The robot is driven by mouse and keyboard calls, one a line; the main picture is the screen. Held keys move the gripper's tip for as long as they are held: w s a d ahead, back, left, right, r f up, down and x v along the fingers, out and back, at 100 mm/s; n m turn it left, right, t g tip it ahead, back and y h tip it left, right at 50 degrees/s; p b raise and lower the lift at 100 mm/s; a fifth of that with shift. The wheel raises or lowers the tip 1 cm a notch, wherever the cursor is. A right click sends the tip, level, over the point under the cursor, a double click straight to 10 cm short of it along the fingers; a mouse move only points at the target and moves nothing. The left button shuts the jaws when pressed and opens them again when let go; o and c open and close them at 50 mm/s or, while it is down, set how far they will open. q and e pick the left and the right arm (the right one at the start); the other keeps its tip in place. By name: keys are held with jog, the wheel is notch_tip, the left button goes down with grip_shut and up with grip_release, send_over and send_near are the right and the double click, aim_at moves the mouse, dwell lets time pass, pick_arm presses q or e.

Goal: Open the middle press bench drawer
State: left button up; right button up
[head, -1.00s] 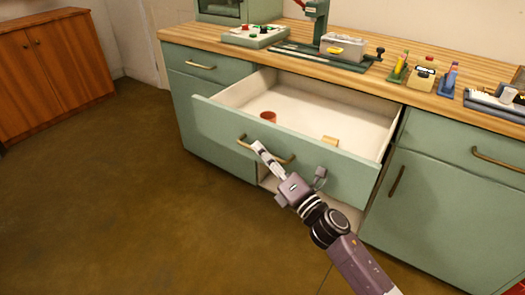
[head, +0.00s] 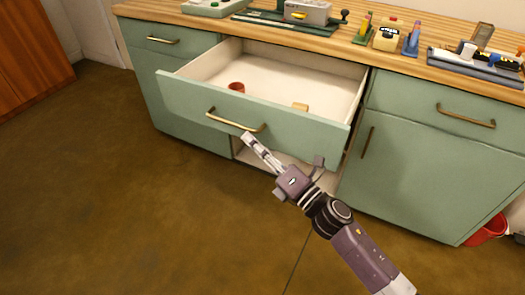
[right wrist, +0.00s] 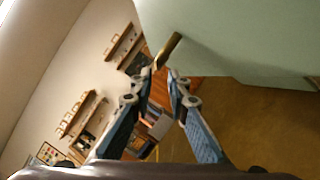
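The middle press bench drawer (head: 190,102) is pulled well out of the green bench, its white inside showing. Its brass handle (head: 236,122) is on the front panel. My right gripper (head: 248,138) is just in front of and below the handle's right part, apart from it in the head view. In the right wrist view the two fingers (right wrist: 163,75) are apart with nothing between them, and the handle (right wrist: 168,50) shows just beyond the tips. My left gripper is not in view.
A reddish-brown cup (head: 236,87) and a small tan block (head: 300,107) lie in the drawer. The wooden worktop (head: 400,61) carries tools and bottles. A closed drawer and door are at right. A red bucket (head: 488,231) stands by the bench. The floor at left is clear.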

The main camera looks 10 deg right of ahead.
jog(key=shift+v, duration=1.85)
